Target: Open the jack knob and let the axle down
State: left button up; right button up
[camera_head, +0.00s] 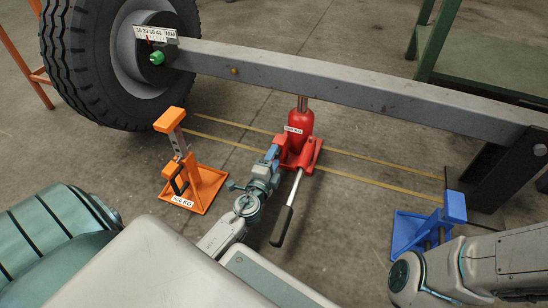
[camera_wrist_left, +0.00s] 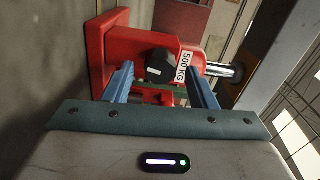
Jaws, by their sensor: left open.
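The red jack (camera_head: 300,125) stands on the floor under the grey axle beam (camera_head: 300,78), its piston up close to the beam's underside. Its handle (camera_head: 283,222) slopes toward me, with a dark grip. My left gripper (camera_head: 273,152) is at the jack's near left side, fingers open. In the left wrist view the black jack knob (camera_wrist_left: 160,66) lies ahead, between the two blue fingers of the left gripper (camera_wrist_left: 162,80). Whether the fingers touch it I cannot tell. The jack body (camera_wrist_left: 130,47) bears a 500 KG label. Part of my right arm shows at lower right, its gripper out of view.
A green bench (camera_head: 490,68) stands behind. Yellow lines mark the floor.

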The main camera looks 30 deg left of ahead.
pick_arm(q)
jog(key=v, duration=1)
jog(key=shift+a, duration=0.1)
